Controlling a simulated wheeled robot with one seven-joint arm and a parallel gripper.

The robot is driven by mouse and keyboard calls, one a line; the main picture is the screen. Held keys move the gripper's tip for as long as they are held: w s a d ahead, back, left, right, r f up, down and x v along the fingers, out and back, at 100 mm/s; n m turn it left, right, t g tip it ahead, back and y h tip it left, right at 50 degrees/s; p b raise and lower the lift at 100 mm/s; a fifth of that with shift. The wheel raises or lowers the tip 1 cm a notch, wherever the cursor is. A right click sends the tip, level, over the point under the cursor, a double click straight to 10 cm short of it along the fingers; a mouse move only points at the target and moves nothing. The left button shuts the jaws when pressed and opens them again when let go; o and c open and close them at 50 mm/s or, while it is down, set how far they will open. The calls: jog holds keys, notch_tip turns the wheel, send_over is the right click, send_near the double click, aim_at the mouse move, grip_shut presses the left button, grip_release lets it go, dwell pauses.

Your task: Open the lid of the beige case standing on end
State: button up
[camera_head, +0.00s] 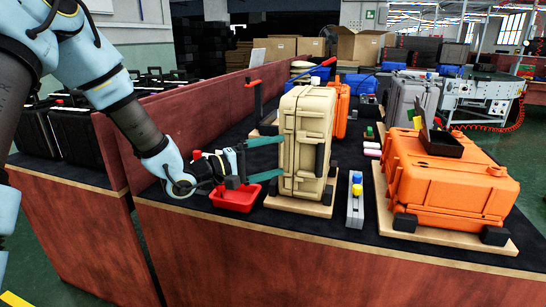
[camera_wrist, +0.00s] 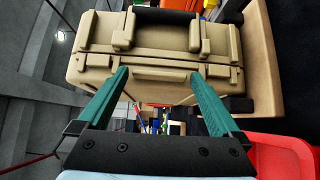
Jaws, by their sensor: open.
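The beige case (camera_head: 303,125) stands on end on a wooden board (camera_head: 302,205) near the front of the dark table top, with its lid shut along the seam. A dark handle shows on its right face. My gripper (camera_head: 281,157) is at its left side, with two teal fingers spread apart and pointing at the case. In the wrist view the beige case (camera_wrist: 150,60) fills the upper middle, with latches and a ridge along the seam. My fingertips (camera_wrist: 160,74) are either side of a narrow beige bar on that face. I cannot tell whether they touch it.
A red tray (camera_head: 236,199) sits just below my gripper; it also shows in the wrist view (camera_wrist: 285,152). A small grey box with coloured buttons (camera_head: 355,203) stands right of the board. A large orange case (camera_head: 445,190) lies farther right. A red-brown partition (camera_head: 200,105) runs behind my arm.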

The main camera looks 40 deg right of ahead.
jog(key=shift+d, duration=0.1)
grip_shut()
dwell(0.8)
